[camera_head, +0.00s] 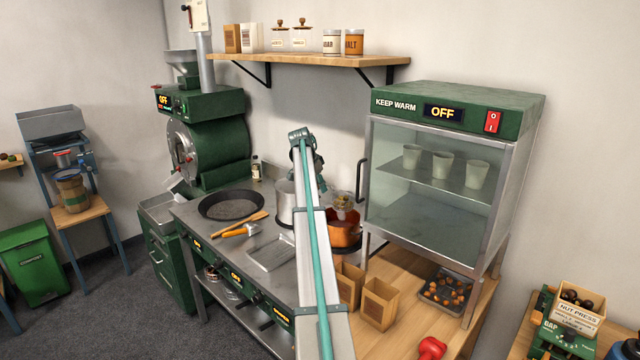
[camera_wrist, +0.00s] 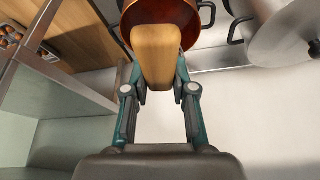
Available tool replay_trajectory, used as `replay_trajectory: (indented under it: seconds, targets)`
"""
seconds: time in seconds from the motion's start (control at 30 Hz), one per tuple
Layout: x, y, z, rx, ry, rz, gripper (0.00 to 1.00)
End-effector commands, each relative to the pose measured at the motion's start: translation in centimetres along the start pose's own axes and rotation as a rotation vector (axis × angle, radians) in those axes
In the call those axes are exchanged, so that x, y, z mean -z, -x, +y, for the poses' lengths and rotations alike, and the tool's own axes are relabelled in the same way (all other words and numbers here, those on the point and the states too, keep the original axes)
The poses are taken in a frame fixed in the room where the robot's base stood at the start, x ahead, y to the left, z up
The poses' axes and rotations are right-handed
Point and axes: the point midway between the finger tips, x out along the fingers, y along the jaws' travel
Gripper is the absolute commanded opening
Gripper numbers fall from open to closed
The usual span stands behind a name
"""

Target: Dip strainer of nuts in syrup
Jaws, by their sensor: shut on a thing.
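My gripper (camera_wrist: 160,88) is shut on a wooden handle (camera_wrist: 160,50) in the wrist view. In the head view my arm hides most of the gripper and the handle. The strainer (camera_head: 342,203), with what look like nuts in it, shows just right of my arm, at or just above the mouth of the copper pot (camera_head: 343,237). I cannot tell whether it touches the syrup. The copper pot also shows behind the handle in the wrist view (camera_wrist: 188,28). The syrup's surface is not clear.
A steel pot (camera_head: 286,203) stands left of the copper pot, and a dark pan (camera_head: 231,205) further left. The warming cabinet (camera_head: 440,190) stands close on the right. Paper bags (camera_head: 379,304) and a tray of nuts (camera_head: 446,290) lie on the wooden counter (camera_head: 410,335).

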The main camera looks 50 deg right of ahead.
Motion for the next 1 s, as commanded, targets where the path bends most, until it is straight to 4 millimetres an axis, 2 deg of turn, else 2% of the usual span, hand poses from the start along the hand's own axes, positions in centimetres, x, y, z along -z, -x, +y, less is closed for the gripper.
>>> replay_trajectory:
  seconds: [1.0]
  targets:
    - [-2.9,-6.9,0.0,-0.001,-0.001,0.001,0.00]
